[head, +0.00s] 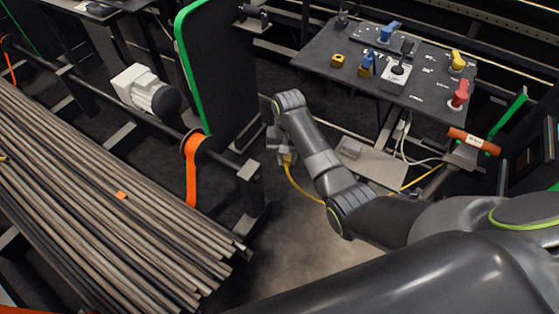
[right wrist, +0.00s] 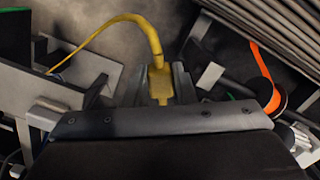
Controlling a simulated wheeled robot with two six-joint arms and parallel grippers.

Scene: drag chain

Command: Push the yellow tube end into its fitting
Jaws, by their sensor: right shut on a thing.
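The yellow tube (head: 300,188) hangs from my right gripper (head: 281,152) and runs behind my arm towards the panel table at the right. In the right wrist view, my right gripper (right wrist: 160,84) is shut on the yellow tube end (right wrist: 160,80), a block-like piece between the two grey fingers. The yellow tube (right wrist: 135,20) arches up from it and bends away to the left. The gripper is in the air between the green-edged panel and the table. I cannot make out which part is the fitting. My left gripper is not in view.
A dark table (head: 320,65) at the upper right carries colored knobs and a joystick. A rack of long rods (head: 100,200) fills the lower left. A green-edged black panel (head: 220,70) stands near the gripper. An orange strap (head: 191,170) hangs beside it.

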